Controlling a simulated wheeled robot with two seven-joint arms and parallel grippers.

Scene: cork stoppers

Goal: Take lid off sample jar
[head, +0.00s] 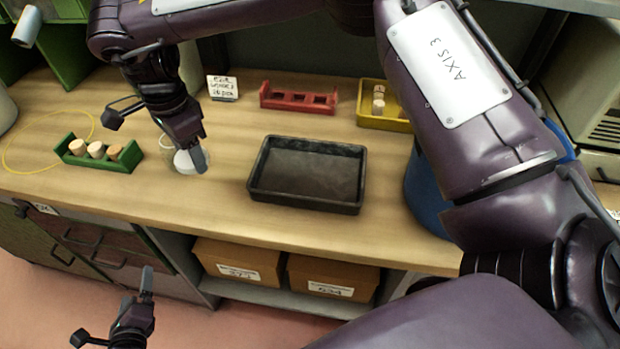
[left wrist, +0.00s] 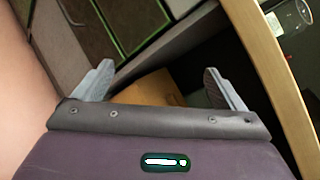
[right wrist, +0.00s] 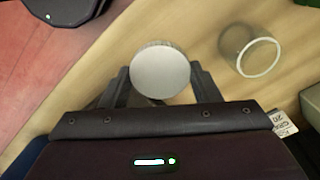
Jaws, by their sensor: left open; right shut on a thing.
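My right gripper (head: 193,156) is low over the left part of the bench. It is shut on a pale round lid (right wrist: 160,72), which sits between its fingers in the right wrist view; the lid (head: 184,162) shows partly beside the finger in the head view. The clear glass sample jar (right wrist: 250,52) is apart from the lid, with its round rim uncovered. The jar also shows at the top right of the left wrist view (left wrist: 291,16). My left gripper (head: 146,284) is open and empty in front of the bench, below its top; its spread fingers show in the left wrist view (left wrist: 158,88).
A black tray (head: 258,196) lies right of my right gripper. A green rack (head: 75,157) with cork stoppers stands left. A red rack (head: 298,98), a sign (head: 222,88) and a yellow tray (head: 383,122) stand behind. Bench front left of the black tray is mostly clear.

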